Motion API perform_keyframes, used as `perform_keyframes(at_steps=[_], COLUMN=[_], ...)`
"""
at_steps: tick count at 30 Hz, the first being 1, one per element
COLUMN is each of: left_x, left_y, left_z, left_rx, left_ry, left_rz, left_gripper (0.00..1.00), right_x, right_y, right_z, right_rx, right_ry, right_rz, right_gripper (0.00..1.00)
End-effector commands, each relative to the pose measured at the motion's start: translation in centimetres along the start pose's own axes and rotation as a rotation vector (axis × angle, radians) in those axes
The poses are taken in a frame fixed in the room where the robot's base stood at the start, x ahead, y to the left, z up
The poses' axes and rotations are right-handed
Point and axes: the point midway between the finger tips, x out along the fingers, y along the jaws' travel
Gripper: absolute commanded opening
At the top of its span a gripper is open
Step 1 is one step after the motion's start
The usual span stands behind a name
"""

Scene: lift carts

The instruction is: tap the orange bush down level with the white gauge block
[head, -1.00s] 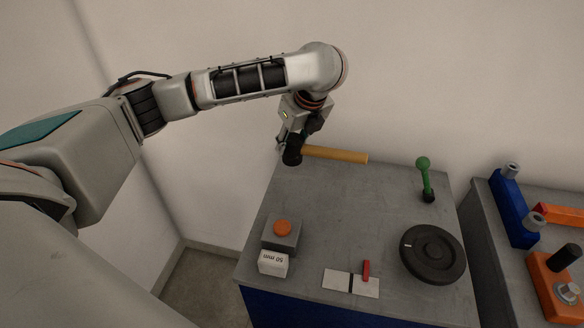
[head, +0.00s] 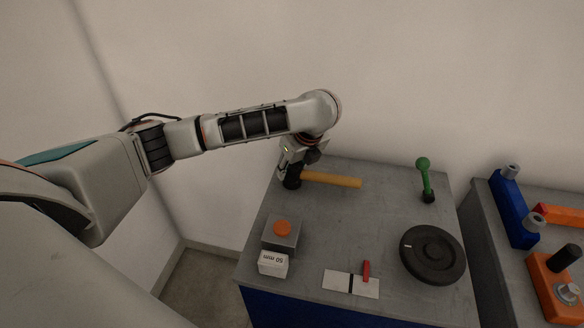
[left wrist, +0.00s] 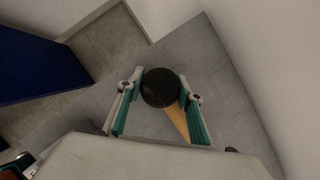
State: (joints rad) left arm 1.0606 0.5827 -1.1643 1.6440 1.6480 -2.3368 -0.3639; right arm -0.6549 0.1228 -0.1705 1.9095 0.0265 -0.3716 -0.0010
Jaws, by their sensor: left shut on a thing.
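The orange bush (head: 283,228) stands in a grey block (head: 281,240) at the left part of the grey bench top, its orange top showing above the block. The white gauge block (head: 273,264), marked 50 mm, stands just in front of it. My left gripper (head: 292,179) is at the back left of the bench, behind the bush. It is shut on the black head of a mallet (left wrist: 160,88), whose wooden handle (head: 333,180) points to the right. In the left wrist view the round head sits between the two fingers. My right gripper is not in view.
A green-knobbed lever (head: 425,178), a black handwheel (head: 433,254) and white plates with a red handle (head: 366,270) are on the bench's right and front. A second bench with blue and orange fixtures (head: 512,208) stands at the right. The bench middle is clear.

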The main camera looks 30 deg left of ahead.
Motion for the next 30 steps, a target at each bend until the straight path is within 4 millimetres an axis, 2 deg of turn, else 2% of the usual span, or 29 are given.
perform_keyframes(at_steps=[2,3,5,19,24,30], left_x=[0.1,0.2,0.2,0.2,-2.8,-5.4], left_y=[0.0,0.0,0.0,0.0,-0.2,-0.1], left_z=[0.0,-0.1,-0.1,-0.2,0.1,0.1], left_rx=[-0.001,0.0,0.0,0.0,0.002,0.001], left_ry=[-0.001,-0.001,-0.001,0.001,-0.005,-0.003], left_rz=[-0.001,0.001,0.0,-0.001,-0.005,-0.003], left_gripper=[0.04,0.38,0.53,0.53,0.53,0.53], right_x=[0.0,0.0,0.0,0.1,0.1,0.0], right_y=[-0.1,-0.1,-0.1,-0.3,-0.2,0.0], right_z=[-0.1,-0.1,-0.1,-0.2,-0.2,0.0], right_rx=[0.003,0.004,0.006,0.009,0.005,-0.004], right_ry=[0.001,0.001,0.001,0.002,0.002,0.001], right_rz=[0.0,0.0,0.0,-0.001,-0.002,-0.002], right_gripper=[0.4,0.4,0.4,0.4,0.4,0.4])
